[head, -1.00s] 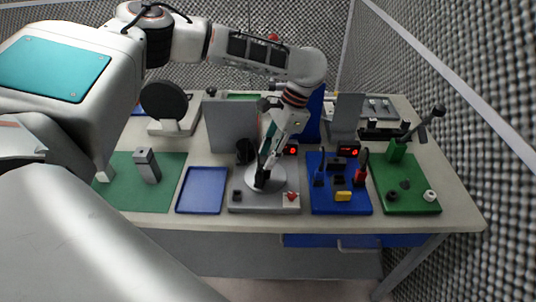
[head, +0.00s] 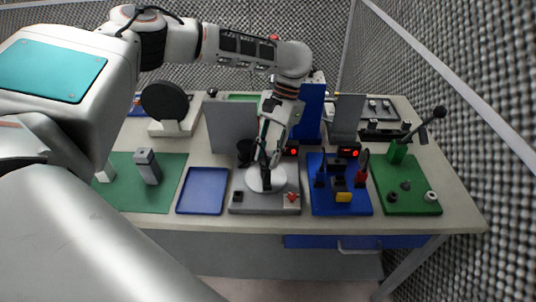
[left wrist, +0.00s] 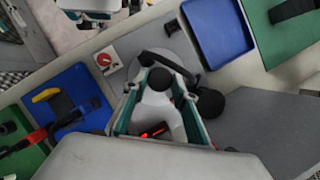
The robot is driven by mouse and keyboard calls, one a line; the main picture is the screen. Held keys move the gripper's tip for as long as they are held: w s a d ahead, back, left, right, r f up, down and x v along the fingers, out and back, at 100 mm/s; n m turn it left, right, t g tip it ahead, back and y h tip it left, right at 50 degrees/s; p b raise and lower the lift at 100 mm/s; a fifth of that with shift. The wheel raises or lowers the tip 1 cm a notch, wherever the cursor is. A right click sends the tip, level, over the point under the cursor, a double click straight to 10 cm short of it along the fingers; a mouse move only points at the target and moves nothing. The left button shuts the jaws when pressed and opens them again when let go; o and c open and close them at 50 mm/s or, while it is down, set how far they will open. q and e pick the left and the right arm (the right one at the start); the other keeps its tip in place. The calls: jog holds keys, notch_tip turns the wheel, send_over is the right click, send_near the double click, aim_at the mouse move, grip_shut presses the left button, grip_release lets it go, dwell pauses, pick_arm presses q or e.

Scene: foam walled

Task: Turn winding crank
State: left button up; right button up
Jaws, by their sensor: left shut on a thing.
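The winder is a grey base (head: 252,204) with a pale round disc (head: 280,182) on top, at the front middle of the bench. My left gripper (head: 265,176) reaches down over the disc, with dark fingertips low near its surface. In the left wrist view, the teal-edged fingers are shut on a black crank knob (left wrist: 160,80). The fingers and wrist hide much of the crank arm.
A red switch (head: 292,197) sits on the same base. A blue tray (head: 203,190) lies left of it. A blue board (head: 322,205) and a green board (head: 412,203) with a black lever stand to the right. A grey panel (head: 230,126) stands behind.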

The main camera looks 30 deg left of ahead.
pick_arm(q)
jog(key=shift+s+a+n+h, duration=0.1)
jog(key=shift+n+h, duration=0.5)
jog(key=shift+n, duration=0.9)
jog(key=shift+a+n+h, duration=0.1)
jog(key=shift+n+h, duration=0.5)
jog(key=shift+n, duration=0.9)
jog(key=shift+s+a+f+n+t+h, duration=0.1)
jog(key=shift+n+t+h, duration=0.3)
jog(key=shift+n, duration=1)
jog(key=shift+a+n+t+h, duration=0.1)
jog(key=shift+n+t+h, duration=0.3)
jog(key=shift+n, duration=1)
jog(key=shift+s+a+n+t+h, duration=0.15)
jog(key=shift+n+t+h, duration=0.25)
jog(key=shift+n, duration=1.15)
jog(key=shift+s+d+n+t+h, duration=0.15)
jog(key=shift+n+t, duration=0.45)
jog(key=shift+n, duration=0.95)
jog(key=shift+s+n+t, duration=0.1)
jog(key=shift+n+t, duration=0.45)
jog(key=shift+n, duration=0.85)
jog(key=shift+s+n+t, duration=0.1)
jog(key=shift+n+t, duration=0.45)
jog(key=shift+n, duration=0.85)
jog(key=shift+n+y, duration=0.25)
jog(key=shift+n, duration=0.15)
jog(key=o, duration=1.1)
jog(key=shift+c, duration=0.2)
jog(key=shift+w, duration=0.1)
